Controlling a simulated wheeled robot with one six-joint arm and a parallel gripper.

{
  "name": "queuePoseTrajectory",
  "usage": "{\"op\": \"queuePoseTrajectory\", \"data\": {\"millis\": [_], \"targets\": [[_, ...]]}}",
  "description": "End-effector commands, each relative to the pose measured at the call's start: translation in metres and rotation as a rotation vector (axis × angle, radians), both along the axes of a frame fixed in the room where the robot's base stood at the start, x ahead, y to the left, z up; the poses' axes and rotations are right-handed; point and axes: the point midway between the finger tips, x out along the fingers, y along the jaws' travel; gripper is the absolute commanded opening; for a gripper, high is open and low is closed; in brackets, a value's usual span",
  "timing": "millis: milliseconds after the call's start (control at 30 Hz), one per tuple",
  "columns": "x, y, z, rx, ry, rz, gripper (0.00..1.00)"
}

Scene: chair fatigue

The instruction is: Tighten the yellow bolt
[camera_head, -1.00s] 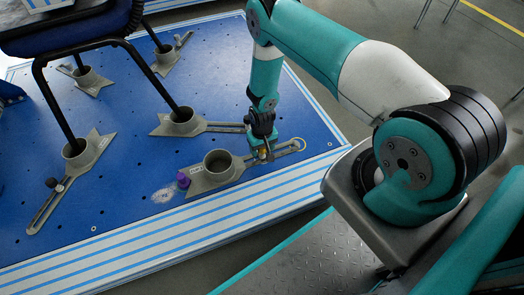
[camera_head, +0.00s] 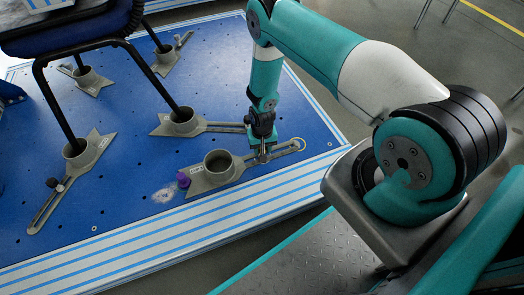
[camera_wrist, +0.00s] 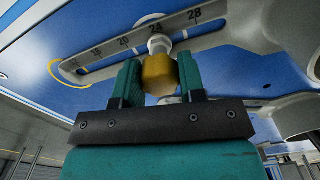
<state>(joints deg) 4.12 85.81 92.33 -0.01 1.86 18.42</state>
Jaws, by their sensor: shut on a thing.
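The yellow bolt (camera_wrist: 158,75) shows in the wrist view between the two green fingers of my gripper (camera_wrist: 160,72). The fingers are shut on its yellow head. Its pale round lower part meets the slotted grey arm of the clamp (camera_wrist: 98,54), which bears number marks. In the head view my gripper (camera_head: 262,148) points down at the slotted arm of the front clamp (camera_head: 229,181), right of its round cup. The bolt's yellow head is hidden behind the gripper there.
Other grey clamps (camera_head: 178,124) hold the chair legs on the blue board (camera_head: 125,190). The board's striped front edge (camera_head: 180,225) lies nearest my base.

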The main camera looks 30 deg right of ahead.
Motion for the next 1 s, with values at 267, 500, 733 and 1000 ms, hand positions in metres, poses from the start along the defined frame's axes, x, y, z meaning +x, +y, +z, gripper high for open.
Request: {"op": "queuePoseTrajectory", "data": {"millis": [267,500,733,1000], "targets": [[-0.0001,-0.0002,0.0000,0.000,0.000,-0.016,0.12],[-0.0002,-0.0002,0.0001,-0.001,0.000,-0.287,0.13],[-0.0002,-0.0003,-0.0001,-0.001,0.000,-0.358,0.13],[-0.0002,-0.0002,-0.0001,-0.001,0.000,-0.355,0.62]]}}
